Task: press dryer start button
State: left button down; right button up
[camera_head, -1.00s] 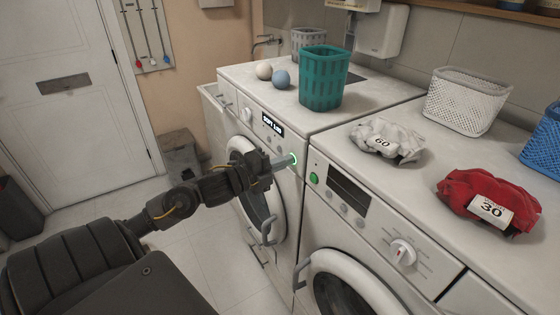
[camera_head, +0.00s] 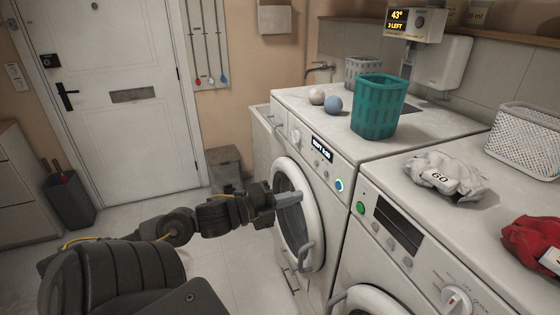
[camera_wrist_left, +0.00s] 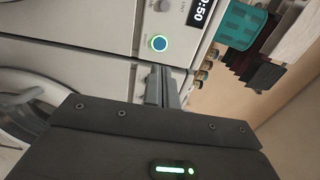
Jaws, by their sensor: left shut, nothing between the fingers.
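The dryer (camera_head: 400,120) is the white machine on the left, with a round door and a small lit display (camera_head: 321,147). Its start button (camera_head: 339,185) shows a blue centre and a glowing green ring. The button also shows in the left wrist view (camera_wrist_left: 159,43), where the display (camera_wrist_left: 198,12) reads "0:50" at the top edge. My left gripper (camera_head: 298,197) is shut and empty, in front of the dryer door, left of and slightly below the button. In the wrist view its closed fingers (camera_wrist_left: 161,75) point toward the panel, below the button and apart from it. My right gripper is out of view.
A second white machine with a green button (camera_head: 361,209) stands at the right. On the tops are a teal basket (camera_head: 378,108), two dryer balls (camera_head: 333,104), a white bundle marked 60 (camera_head: 440,174), a red bundle (camera_head: 532,240) and a white basket (camera_head: 527,140).

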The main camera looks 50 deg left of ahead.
pick_arm(q)
jog(key=shift+v, duration=1.6)
